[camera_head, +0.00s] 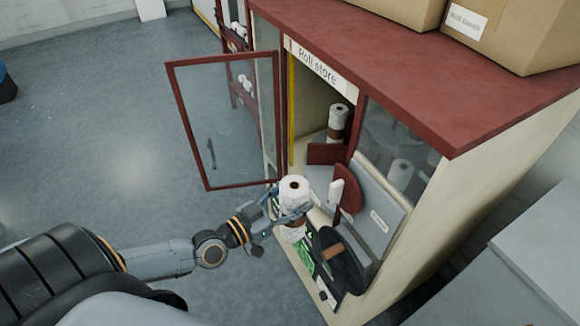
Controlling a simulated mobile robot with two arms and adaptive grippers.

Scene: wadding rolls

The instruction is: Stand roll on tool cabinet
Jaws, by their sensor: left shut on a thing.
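My left gripper (275,207) is shut on a white wadding roll (294,187). The roll is roughly upright, with its round top and dark core hole facing up. It is in front of the open part of a cabinet labelled "Roll store" (400,70). The fingers partly cover the roll's side. Whether the roll touches anything below cannot be told. Another roll (338,118) stands inside the cabinet on an inner shelf. My right gripper is not in view. No cabinet labelled as a tool cabinet can be made out.
A red-framed glass door (228,122) stands open to the left of the opening. Cardboard boxes (520,32) sit on the red top.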

